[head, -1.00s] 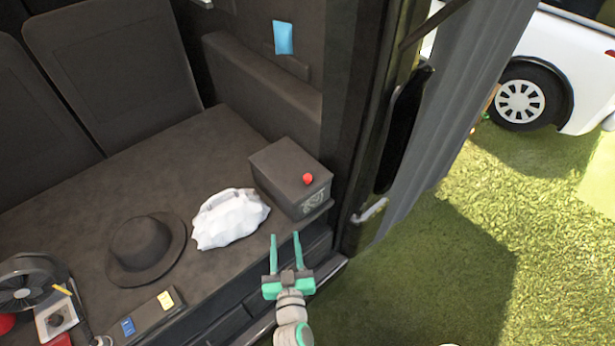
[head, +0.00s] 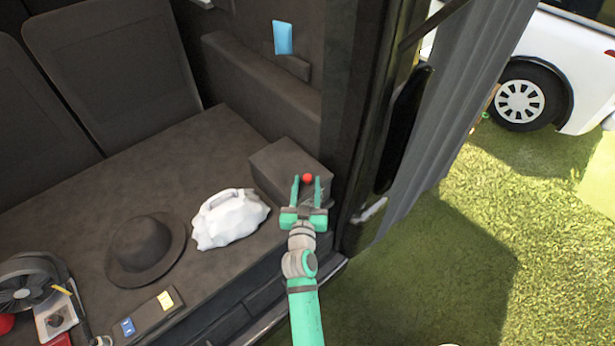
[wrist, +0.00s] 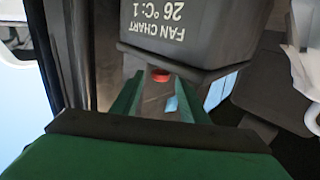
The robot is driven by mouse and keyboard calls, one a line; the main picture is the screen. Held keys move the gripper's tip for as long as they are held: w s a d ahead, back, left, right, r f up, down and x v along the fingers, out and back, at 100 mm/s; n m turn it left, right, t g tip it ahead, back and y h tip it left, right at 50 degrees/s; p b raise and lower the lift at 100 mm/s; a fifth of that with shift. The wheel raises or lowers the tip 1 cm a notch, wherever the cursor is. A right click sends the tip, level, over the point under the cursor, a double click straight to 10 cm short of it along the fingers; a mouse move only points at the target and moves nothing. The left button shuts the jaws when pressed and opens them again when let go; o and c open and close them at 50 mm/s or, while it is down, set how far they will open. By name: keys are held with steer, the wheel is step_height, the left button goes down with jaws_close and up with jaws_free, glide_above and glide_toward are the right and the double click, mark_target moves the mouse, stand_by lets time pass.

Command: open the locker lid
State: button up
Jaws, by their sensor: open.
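The locker is a dark box (head: 275,165) at the right end of the dark bench. Its flat lid appears shut, with a round red knob (head: 307,178) near the right side of the top. The wrist view shows the red knob (wrist: 160,76) and the box front (wrist: 195,35) with the printed words "FAN CHART 26 °C: 1", upside down. My green gripper (head: 307,182) is open, with its two fingers on either side of the knob in the head view. In the wrist view the knob lies between the fingers, near their tips. I cannot tell whether they touch it.
A white crumpled bag (head: 229,218) lies just left of the box, and a dark hat (head: 145,245) is further left. A dark door pillar (head: 360,130) stands close on the right. Open grass (head: 440,280) lies outside.

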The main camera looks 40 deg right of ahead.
mark_target(307, 177)
steer(key=shift+x, duration=1.65)
jaws_close()
